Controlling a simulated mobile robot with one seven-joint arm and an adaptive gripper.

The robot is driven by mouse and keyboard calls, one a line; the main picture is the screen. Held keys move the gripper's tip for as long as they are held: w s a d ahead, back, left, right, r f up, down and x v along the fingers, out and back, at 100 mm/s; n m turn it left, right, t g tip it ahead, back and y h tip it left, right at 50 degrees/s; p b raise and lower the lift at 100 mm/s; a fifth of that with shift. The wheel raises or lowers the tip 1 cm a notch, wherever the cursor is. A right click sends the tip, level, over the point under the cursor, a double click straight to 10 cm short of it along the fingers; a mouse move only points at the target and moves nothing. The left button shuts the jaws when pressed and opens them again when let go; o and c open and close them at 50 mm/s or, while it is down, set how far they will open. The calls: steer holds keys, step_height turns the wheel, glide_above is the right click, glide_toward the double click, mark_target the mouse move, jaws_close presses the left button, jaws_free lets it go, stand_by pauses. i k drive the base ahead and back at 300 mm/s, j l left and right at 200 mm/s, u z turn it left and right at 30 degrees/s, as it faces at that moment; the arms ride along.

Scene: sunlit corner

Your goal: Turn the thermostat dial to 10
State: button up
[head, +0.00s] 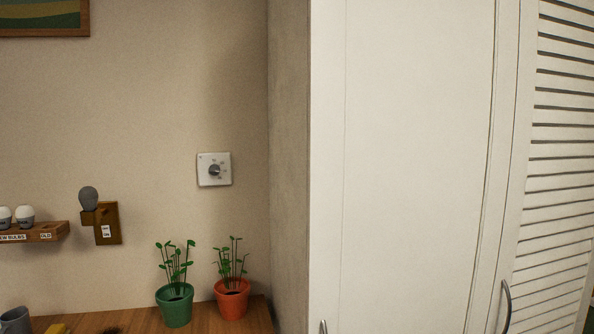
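The thermostat is a white square plate (204,178) on the beige wall, left of the corner. Its round grey dial (214,170) sits in the middle of the plate. Small marks show around the dial, but they are too small to read, so I cannot tell its setting. My gripper is not in view, and nothing touches the dial.
A green pot (174,306) and an orange pot (232,300), both with plants, stand on the wooden surface (140,317) below the thermostat. A lamp mount (107,222) and bulb shelf (45,232) are left. A white cabinet (400,170) fills the right.

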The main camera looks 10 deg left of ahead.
mark_target(214, 170)
steer(key=i+j+z, duration=0.1)
steer(key=j+z, duration=0.2)
steer(key=j, duration=1.3)
